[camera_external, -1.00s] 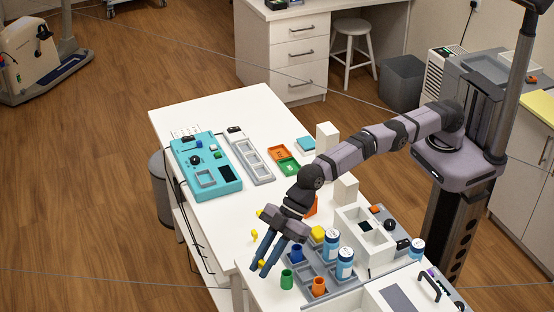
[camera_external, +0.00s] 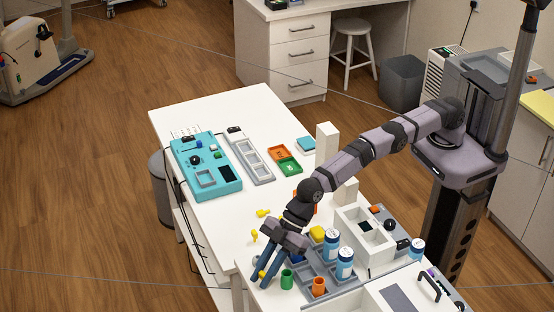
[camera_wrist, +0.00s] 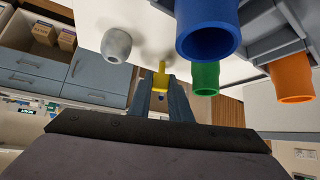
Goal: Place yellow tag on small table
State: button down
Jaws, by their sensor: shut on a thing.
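My gripper (camera_external: 261,281) hangs at the front left edge of the white table section that bears the grey tray. Its blue-grey fingers are shut on a small yellow tag (camera_external: 262,274). In the wrist view my gripper (camera_wrist: 162,92) has the yellow tag (camera_wrist: 161,76) between its fingertips, with a thin part sticking out beyond them. Two more small yellow pieces lie on the white table (camera_external: 215,216), one near its edge (camera_external: 254,236) and one further back (camera_external: 263,213). I cannot tell whether the tag touches a surface, or which surface is the small table.
A green cup (camera_external: 287,280) stands just right of the fingertips. A blue cup (camera_wrist: 208,38) and an orange cup (camera_external: 319,285) are close by. White-and-blue bottles (camera_external: 345,265) stand in the grey tray. A teal panel (camera_external: 207,168) lies further back. Bare white table lies left of the arm.

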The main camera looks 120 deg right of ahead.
jog(key=shift+f, duration=0.2)
jog(key=c, duration=1.9)
grip_release()
jog(key=shift+r, duration=0.1)
jog(key=shift+r, duration=0.15)
jog(key=shift+v, duration=0.8)
jog(key=b+v, duration=0.3)
jog(key=v, duration=0.7)
jog(key=shift+s+d+r+b, duration=0.1)
jog(key=shift+s+b, duration=0.05)
jog(key=shift+b, duration=0.15)
